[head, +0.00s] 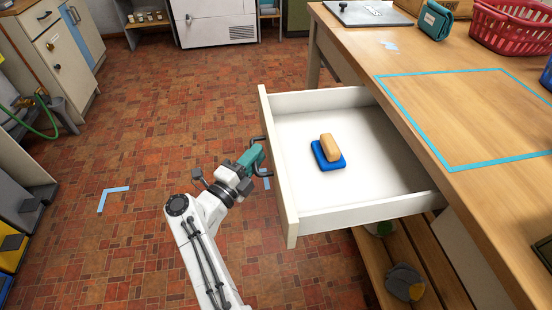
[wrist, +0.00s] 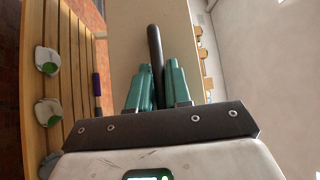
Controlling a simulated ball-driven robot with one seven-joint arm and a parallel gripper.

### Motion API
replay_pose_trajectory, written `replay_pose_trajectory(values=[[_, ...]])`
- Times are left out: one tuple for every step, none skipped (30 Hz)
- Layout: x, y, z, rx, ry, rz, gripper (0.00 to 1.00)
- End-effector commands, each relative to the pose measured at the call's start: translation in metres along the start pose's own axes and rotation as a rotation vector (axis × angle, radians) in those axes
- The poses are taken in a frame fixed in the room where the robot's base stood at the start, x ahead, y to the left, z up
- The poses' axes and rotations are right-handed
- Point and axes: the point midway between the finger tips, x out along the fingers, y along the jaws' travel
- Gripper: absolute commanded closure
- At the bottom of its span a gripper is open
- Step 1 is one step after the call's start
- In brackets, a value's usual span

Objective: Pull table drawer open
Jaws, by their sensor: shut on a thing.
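The table drawer (head: 361,195) is white and stands far out from under the wooden table (head: 440,80), with its inside showing. A blue-based brush with a tan top (head: 328,150) lies on the drawer floor. The dark bar handle (head: 258,141) is on the drawer's front panel, partly covered by my gripper. My gripper (head: 256,160), with teal fingers, is shut on the handle from the left. In the wrist view, the dark handle (wrist: 154,45) runs between the two teal fingers (wrist: 155,88), with the pale drawer front behind it.
A slatted wooden shelf (head: 395,275) lies below the drawer, with a grey-yellow item (head: 405,283) on it. A red basket (head: 512,25) and a teal case (head: 435,20) stand on the table. The tiled floor (head: 130,240) to the left is open, with blue corner tape (head: 112,195).

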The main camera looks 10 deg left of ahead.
Motion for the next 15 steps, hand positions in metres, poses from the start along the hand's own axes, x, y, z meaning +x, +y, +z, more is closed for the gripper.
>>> replay_pose_trajectory(values=[[-0.0049, 0.0035, 0.0041, -0.001, -0.001, 0.003, 1.0], [-0.0067, 0.0029, 0.0058, -0.002, -0.001, 0.003, 1.0], [-0.0089, 0.0021, 0.0079, -0.003, -0.001, 0.003, 1.0], [-0.0102, 0.0015, 0.0093, -0.003, -0.001, 0.003, 1.0], [-0.0113, 0.0009, 0.0104, -0.003, -0.001, 0.003, 1.0], [-0.0124, 0.0004, 0.0116, -0.003, -0.001, 0.003, 1.0], [-0.013, 0.0, 0.0122, -0.003, -0.001, 0.003, 1.0], [-0.0134, -0.0003, 0.0126, -0.003, -0.001, 0.003, 1.0], [-0.0138, -0.0006, 0.013, -0.004, -0.001, 0.003, 1.0], [-0.014, -0.0008, 0.0131, -0.004, 0.0, 0.003, 1.0], [-0.0141, -0.0009, 0.0132, -0.004, 0.0, 0.003, 1.0], [-0.0142, -0.001, 0.0132, -0.004, 0.0, 0.003, 1.0], [-0.0142, -0.0011, 0.0132, -0.004, 0.0, 0.003, 1.0], [-0.0141, -0.0011, 0.0132, -0.004, 0.0, 0.003, 1.0], [-0.0141, -0.0011, 0.0132, -0.004, 0.0, 0.003, 1.0]])
